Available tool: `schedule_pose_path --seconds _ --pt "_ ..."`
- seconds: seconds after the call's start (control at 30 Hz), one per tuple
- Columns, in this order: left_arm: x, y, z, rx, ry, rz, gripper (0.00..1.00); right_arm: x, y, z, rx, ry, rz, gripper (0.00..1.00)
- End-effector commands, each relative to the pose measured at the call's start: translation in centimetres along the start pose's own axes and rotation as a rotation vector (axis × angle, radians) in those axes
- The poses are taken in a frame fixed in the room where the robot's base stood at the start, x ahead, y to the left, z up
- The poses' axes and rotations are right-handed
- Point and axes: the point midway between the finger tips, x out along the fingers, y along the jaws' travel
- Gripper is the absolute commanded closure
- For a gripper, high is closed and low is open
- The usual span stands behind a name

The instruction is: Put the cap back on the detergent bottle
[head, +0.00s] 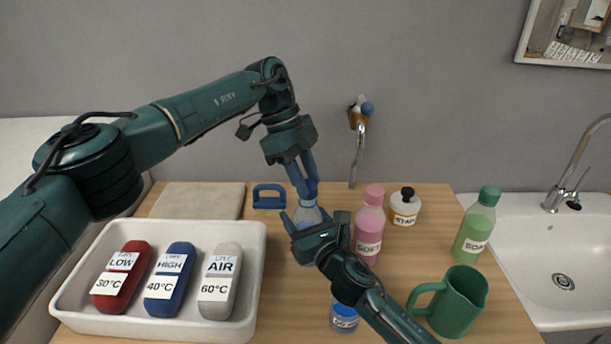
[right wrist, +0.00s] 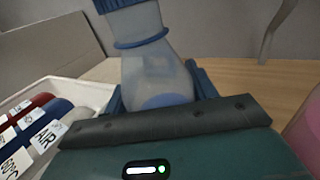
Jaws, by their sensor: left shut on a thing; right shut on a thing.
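The detergent bottle (head: 308,216) is pale, translucent and upright in the middle of the counter. In the right wrist view the bottle (right wrist: 155,72) has a blue ring round its neck. A blue ridged cap (right wrist: 116,5) shows at the neck's top, cut by the picture edge; I cannot tell whether it is fully seated. My left gripper (head: 307,194) points down from above, shut at the bottle's top; its fingers hide the cap in the head view. My right gripper (head: 305,226) is shut on the bottle's body, low from the front.
A pink bottle (head: 369,228) stands close right of my right gripper. A blue-lidded jar (head: 344,318) stands in front.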

Motion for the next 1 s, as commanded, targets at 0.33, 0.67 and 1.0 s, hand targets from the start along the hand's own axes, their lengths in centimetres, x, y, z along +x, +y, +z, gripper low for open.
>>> schedule_pose_path --seconds 0.33,0.67,1.0 --pt "0.5 0.0 0.2 0.000 0.000 0.000 0.88 0.0 0.0 0.0 0.001 0.001 0.000 0.84" --pt "1.1 0.0 0.5 0.000 0.000 0.001 0.66 0.0 0.0 0.0 0.001 0.001 0.000 1.00" --pt "1.0 0.0 0.5 0.000 0.000 0.000 0.45 0.0 0.0 0.0 0.001 0.001 0.000 1.00"
